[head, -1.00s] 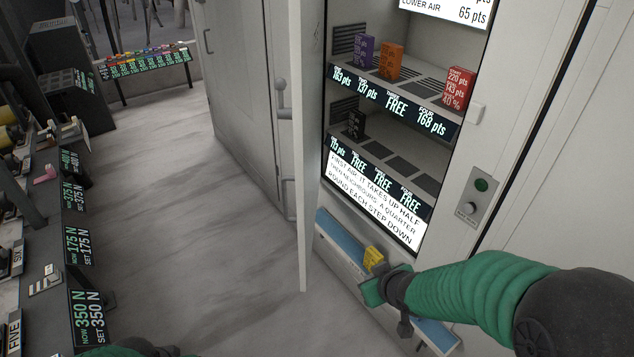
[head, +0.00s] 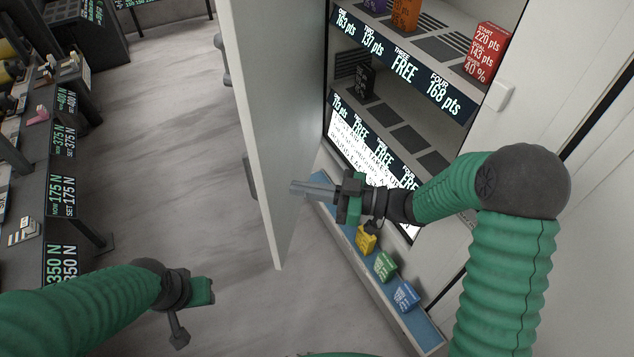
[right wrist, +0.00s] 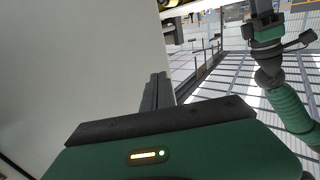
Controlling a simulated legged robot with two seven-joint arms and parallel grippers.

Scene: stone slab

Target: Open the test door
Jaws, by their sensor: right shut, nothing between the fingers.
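The test door (head: 275,120) is a tall pale panel on the left side of the lit cabinet, standing open with its inner face showing. My right gripper (head: 296,187) has its fingers together and empty, pointing left at the door's inner face. In the right wrist view the fingers (right wrist: 157,88) lie beside a large pale surface (right wrist: 75,65), probably the door; I cannot tell if they touch. My left gripper (head: 206,290) is low at the left, in front of the door and apart from it; its fingers do not show clearly.
The cabinet shelves hold a red box (head: 485,52), an orange box (head: 405,15) and a dark box (head: 366,80). A blue ledge (head: 425,328) below carries yellow (head: 366,240), green (head: 384,267) and blue (head: 405,296) blocks. A dark bench (head: 60,190) stands left; the floor (head: 165,130) between is clear.

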